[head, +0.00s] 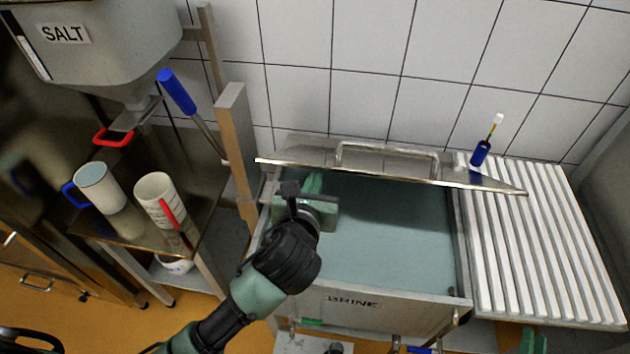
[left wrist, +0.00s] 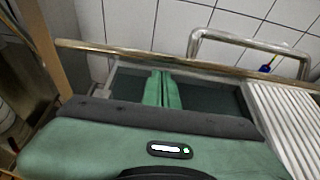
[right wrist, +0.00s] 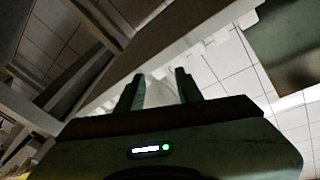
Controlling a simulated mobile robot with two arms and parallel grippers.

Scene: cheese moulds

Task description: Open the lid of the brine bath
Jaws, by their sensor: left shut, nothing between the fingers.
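The brine bath (head: 350,312) is a steel tank marked BRINE, with greenish liquid showing inside. Its steel lid (head: 300,149) stands raised and tilted along the back, near the tiled wall, with a bar handle (head: 385,147) on it. The lid's edge and handle also show in the left wrist view (left wrist: 130,51). My left gripper (head: 312,184) is shut and empty over the left part of the opening, close below the lid's edge; whether it touches the lid I cannot tell. My right gripper (right wrist: 158,88) is open and empty, away from the lid.
A ribbed white draining board (head: 545,240) adjoins the bath on the right, with a blue bottle-like item (head: 480,153) at its back. On the left, a steel shelf holds a white mug (head: 98,188) and a marked jug (head: 157,200) below the SALT hopper (head: 100,60). A wooden post (head: 238,140) stands beside the bath.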

